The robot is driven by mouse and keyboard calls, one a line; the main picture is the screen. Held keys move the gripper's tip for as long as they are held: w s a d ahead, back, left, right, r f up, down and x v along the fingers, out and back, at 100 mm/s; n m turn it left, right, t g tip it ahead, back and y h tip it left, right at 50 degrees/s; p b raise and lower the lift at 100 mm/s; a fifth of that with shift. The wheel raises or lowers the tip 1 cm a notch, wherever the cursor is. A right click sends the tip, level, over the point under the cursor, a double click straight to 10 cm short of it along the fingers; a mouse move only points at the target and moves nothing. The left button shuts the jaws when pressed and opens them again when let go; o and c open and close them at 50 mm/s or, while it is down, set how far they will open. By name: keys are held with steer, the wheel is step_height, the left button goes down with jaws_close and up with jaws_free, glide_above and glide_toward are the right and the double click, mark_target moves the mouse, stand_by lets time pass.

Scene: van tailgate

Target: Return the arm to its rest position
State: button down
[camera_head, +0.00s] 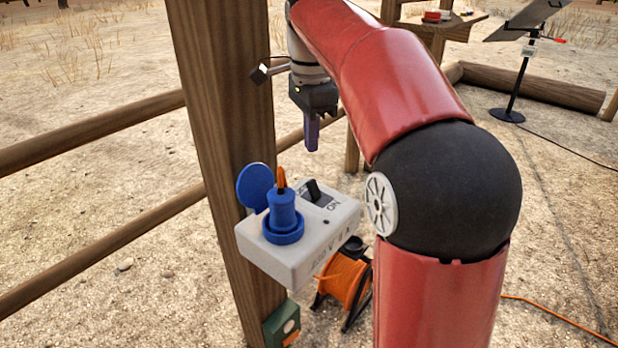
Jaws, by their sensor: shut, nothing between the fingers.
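My gripper (312,134) hangs from my red arm in the upper middle of the head view. Its fingers point down and are shut with nothing between them. It is above and behind a grey outlet box (315,240), apart from it. A blue plug (283,208) with an orange cable end stands upright in the box's blue socket. The round blue socket lid (256,187) is open, on the left. A black switch (314,190) marked ON is on top of the box.
The box is beside a wooden post (226,130) with rails (90,133) to the left. An orange cable reel (346,283) is on the ground below. A stand with a panel (519,75) and a small table (447,25) are at the back right. Sandy ground lies open around.

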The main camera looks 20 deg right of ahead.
steer(key=s+f+n+t, duration=0.2)
steer(key=s+f+n, duration=0.5)
steer(key=s, duration=0.4)
steer(key=s+f+n+t, duration=0.3)
steer(key=s+f+n, duration=0.4)
steer(key=s+n, duration=0.2)
steer(key=shift+s+n+t, duration=0.3)
steer(key=shift+s+n, duration=0.1)
steer(key=shift+s, duration=0.7)
